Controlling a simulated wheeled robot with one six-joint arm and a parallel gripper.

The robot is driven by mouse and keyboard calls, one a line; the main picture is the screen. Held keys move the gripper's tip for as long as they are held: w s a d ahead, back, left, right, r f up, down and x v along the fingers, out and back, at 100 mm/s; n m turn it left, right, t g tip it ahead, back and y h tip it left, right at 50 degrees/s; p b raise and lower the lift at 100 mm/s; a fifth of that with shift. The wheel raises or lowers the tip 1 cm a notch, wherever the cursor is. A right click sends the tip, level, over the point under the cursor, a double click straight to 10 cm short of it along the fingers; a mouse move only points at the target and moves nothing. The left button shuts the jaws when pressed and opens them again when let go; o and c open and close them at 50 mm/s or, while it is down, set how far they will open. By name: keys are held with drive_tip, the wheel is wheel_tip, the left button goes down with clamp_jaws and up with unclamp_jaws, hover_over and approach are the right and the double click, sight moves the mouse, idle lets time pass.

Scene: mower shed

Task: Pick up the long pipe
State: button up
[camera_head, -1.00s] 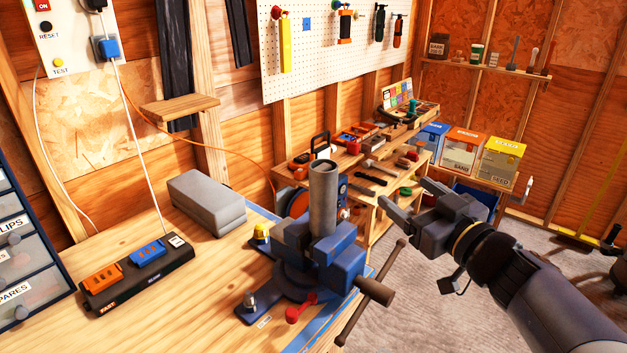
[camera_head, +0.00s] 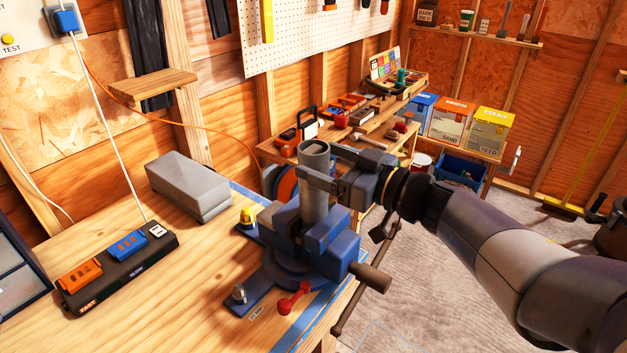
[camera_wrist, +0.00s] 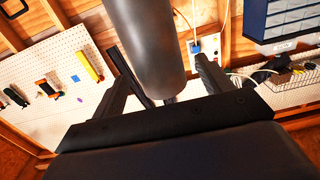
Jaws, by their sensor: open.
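The long pipe (camera_head: 314,186) is a grey metal tube standing upright in the jaws of a blue bench vise (camera_head: 292,255) on the workbench. My gripper (camera_head: 312,166) is at the upper part of the pipe, coming from the right, with its fingers level. In the wrist view the pipe (camera_wrist: 148,45) runs down between the two open fingers (camera_wrist: 165,85), with a gap showing at the right finger. Whether either finger touches the pipe cannot be told. The pipe's lower end is hidden in the vise.
A grey box (camera_head: 188,185) and a black charger strip (camera_head: 120,268) lie on the bench left of the vise. A red-knobbed lever (camera_head: 291,301) and a vise handle (camera_head: 372,277) stick out in front. Shelves with tools and bins stand behind; open floor lies to the right.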

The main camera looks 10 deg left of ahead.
sight(305, 152)
drive_tip(key=x, duration=0.4)
drive_tip(key=shift+w+a+r+p, duration=0.1)
drive_tip(key=shift+a+r+p, duration=0.05)
drive_tip(key=shift+a+p, duration=0.2)
drive_tip(key=shift+d, duration=0.1)
drive_tip(key=c, duration=1.6)
